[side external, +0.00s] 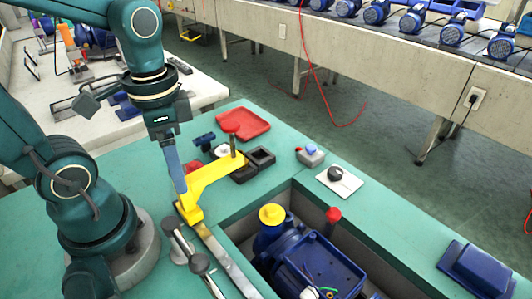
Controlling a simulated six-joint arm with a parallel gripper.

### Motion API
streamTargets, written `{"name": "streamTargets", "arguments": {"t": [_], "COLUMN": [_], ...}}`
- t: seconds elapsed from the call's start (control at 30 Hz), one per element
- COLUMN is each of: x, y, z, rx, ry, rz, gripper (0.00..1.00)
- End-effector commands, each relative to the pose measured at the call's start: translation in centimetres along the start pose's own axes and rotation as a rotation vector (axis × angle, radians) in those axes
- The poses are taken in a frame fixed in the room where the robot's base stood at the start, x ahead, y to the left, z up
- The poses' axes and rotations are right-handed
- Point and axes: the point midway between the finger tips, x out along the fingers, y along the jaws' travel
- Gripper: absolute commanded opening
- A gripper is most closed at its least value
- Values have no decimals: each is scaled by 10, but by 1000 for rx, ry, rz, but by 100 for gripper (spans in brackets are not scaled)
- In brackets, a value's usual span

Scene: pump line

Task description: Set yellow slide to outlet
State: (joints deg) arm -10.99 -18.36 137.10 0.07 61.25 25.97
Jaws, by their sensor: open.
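The yellow slide (193,213) sits at the far end of a metal rail (226,263) along the left edge of the pump's recess. A yellow arm (212,174) runs from it toward the back right, to a dark upright post (233,146). My gripper (181,188) points down at the slide, its blue-grey finger end right at the yellow part. It is open; the gap between its fingers cannot be made out, nor whether they touch the slide. No outlet mark is readable.
A blue pump (310,262) with a yellow cap (271,214) fills the recess. The right bench strip is partly clear.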

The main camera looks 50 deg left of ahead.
Motion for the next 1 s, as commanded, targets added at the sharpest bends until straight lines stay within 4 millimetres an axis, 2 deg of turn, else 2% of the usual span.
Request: {"name": "streamTargets", "arguments": {"t": [0.23,0.37,0.4,1.0], "x": [1,1,1,0], "y": [0,0,0,0], "z": [0,0,0,0], "rx": [0,0,0,0], "ry": [1,1,1,1], "rz": [0,0,-1,-2], "gripper": [66,17,1,0]}}
